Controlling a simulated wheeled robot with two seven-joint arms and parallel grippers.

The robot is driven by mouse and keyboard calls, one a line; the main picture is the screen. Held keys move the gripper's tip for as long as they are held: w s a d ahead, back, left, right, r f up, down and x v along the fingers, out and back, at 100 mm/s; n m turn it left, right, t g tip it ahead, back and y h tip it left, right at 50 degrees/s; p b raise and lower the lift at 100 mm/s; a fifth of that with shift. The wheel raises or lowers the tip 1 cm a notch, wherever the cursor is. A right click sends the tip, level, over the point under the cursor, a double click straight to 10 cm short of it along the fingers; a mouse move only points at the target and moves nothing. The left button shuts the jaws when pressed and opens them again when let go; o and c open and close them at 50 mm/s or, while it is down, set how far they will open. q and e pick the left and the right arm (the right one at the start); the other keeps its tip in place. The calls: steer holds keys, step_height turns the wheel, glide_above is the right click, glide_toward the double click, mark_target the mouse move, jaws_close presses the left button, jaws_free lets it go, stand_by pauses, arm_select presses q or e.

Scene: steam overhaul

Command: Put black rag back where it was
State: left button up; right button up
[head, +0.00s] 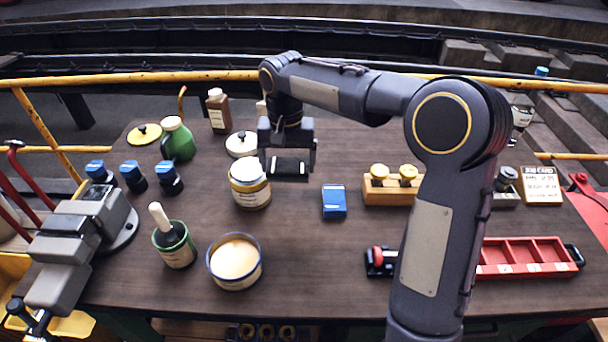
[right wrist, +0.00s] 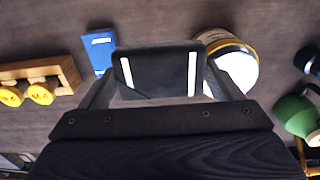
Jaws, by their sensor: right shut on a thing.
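My right gripper (head: 288,160) reaches over the middle of the bench, pointing down, and is shut on a dark, flat piece that looks like the black rag (head: 290,168). In the right wrist view the black rag (right wrist: 160,75) fills the space between the fingers of my right gripper (right wrist: 158,78), with a light strip near each side. It appears held above the bench top, between a cream tin (head: 250,190) and a blue box (head: 334,201). How far above the wood it is, I cannot tell. My left gripper is not in view.
The workbench (head: 310,265) is bare at front centre. A green bottle (head: 178,142), a white lid (head: 241,144) and a brown bottle (head: 217,112) stand behind the tin. A wooden block with yellow knobs (head: 385,193) and a red tray (head: 525,257) are right. A grey vise (head: 75,245) is left.

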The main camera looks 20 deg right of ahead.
steer(key=d+f, duration=0.1)
steer(key=f, duration=0.2)
steer(key=w+d+f, duration=0.1)
steer(key=d+f, duration=0.1)
steer(key=w+d+f+p, duration=0.1)
steer(key=d+f, duration=0.1)
steer(key=f, duration=0.1)
steer(key=shift+w+d+f, duration=0.1)
steer(key=shift+w+f, duration=0.15)
steer(key=shift+f, duration=0.45)
steer(key=shift+f, duration=0.1)
steer(key=shift+f+b, duration=0.5)
